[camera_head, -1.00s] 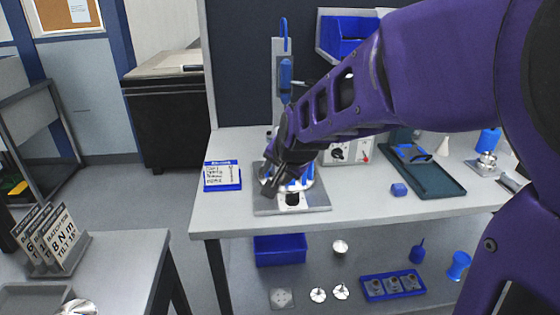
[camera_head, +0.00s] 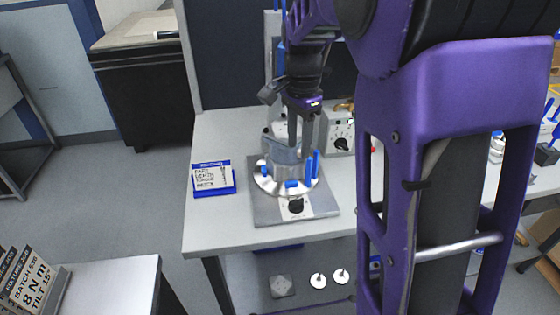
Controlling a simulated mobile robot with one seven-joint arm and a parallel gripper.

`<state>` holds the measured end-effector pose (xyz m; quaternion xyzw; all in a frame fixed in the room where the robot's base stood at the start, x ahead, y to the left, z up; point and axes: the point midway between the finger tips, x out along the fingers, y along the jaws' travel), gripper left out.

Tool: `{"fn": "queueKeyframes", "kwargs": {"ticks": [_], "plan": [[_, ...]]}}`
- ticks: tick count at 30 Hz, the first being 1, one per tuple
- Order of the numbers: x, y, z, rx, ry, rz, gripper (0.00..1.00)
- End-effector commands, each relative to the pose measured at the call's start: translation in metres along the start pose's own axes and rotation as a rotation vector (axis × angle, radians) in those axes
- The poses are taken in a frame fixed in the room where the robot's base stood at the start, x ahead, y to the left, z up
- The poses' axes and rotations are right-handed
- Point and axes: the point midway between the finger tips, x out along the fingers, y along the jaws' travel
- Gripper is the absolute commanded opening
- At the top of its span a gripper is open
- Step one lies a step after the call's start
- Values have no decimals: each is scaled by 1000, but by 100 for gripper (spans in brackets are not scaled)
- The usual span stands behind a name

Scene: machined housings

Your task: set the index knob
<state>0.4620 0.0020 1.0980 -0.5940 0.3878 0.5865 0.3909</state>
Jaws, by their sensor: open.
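A black knob (camera_head: 296,206), which looks like the index knob, sits on a light label at the front of a grey fixture plate (camera_head: 262,216). Behind it on the plate is a round metal disc (camera_head: 264,184) with blue pieces and a grey metal housing (camera_head: 290,172). My gripper (camera_head: 293,148) points down above the housing, behind and above the knob. Its jaws are open, with no object visibly held. I cannot tell whether the fingers touch the housing. A second black knob (camera_head: 341,145) is on a light control box behind and to the right.
A blue-framed card (camera_head: 213,177) stands left of the fixture on the light bench (camera_head: 215,222). My purple arm covers the bench's right side. Batch cards (camera_head: 30,280) stand on a side table at lower left. White round parts (camera_head: 318,281) lie on the lower shelf.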

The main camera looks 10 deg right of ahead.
Motion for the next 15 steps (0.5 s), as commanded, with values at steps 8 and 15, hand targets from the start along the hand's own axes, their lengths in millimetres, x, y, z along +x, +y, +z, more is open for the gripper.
{"fn": "queueKeyframes", "kwargs": {"ticks": [8,15], "plan": [[21,3,-1,13,-9,17,46],[72,4,-1,13,-9,17,46]]}}
